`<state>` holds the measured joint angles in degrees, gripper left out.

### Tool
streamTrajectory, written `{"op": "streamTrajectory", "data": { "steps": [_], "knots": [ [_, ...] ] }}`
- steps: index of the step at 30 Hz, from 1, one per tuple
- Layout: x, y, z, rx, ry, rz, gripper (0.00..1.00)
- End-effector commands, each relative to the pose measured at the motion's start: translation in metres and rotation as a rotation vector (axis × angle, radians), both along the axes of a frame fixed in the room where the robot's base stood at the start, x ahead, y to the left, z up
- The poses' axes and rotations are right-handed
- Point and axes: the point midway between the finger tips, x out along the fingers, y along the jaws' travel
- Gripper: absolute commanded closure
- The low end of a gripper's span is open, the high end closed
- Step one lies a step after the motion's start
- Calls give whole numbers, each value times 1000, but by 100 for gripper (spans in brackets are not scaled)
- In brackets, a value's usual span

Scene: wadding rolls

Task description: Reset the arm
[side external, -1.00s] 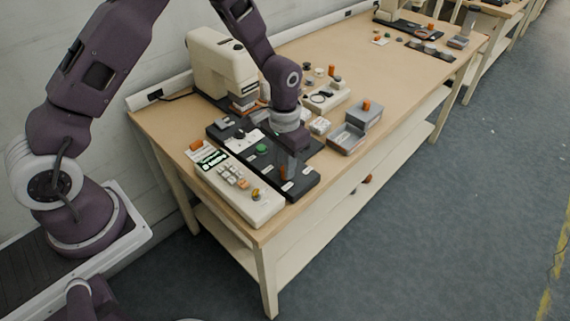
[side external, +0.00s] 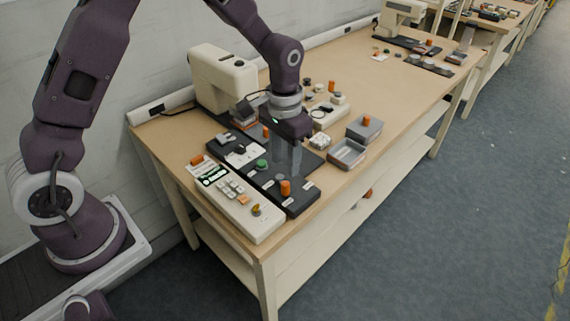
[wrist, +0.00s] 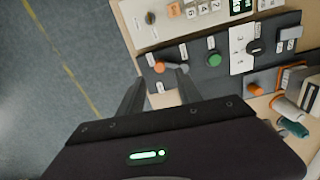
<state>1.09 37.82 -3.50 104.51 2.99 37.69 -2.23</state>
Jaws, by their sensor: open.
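My gripper (side external: 287,158) hangs over the dark control panel (side external: 300,206) on the bench, fingers pointing down. In the wrist view my gripper (wrist: 158,85) is open, its two fingers apart with nothing between them. An orange knob (side external: 285,187) stands on the panel just in front of the fingers in the side view; it also shows in the wrist view (wrist: 159,67), beyond the fingertips. A green button (side external: 262,165) is to its left, and shows in the wrist view too (wrist: 214,60).
A cream keypad unit (side external: 262,228) lies along the panel's front left. A cream machine (side external: 220,75) stands behind. Grey trays (side external: 347,153) sit to the right. The bench top (side external: 350,80) further back is mostly clear.

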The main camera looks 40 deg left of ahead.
Motion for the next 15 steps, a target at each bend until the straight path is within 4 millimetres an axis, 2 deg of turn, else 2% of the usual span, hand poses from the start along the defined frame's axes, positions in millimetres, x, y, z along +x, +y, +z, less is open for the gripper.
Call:
{"op": "streamTrajectory", "data": {
  "steps": [3,5,8,10,12,14,15],
  "knots": [
    [0,0,0,0,0,0,59],
    [-1,1,7,0,-10,0,59],
    [-14,5,51,6,-65,5,59],
    [-37,9,97,9,-127,13,59],
    [-70,14,139,12,-193,23,59],
    [-101,18,166,12,-248,32,59],
    [-123,20,180,10,-285,39,59]
  ]
}}
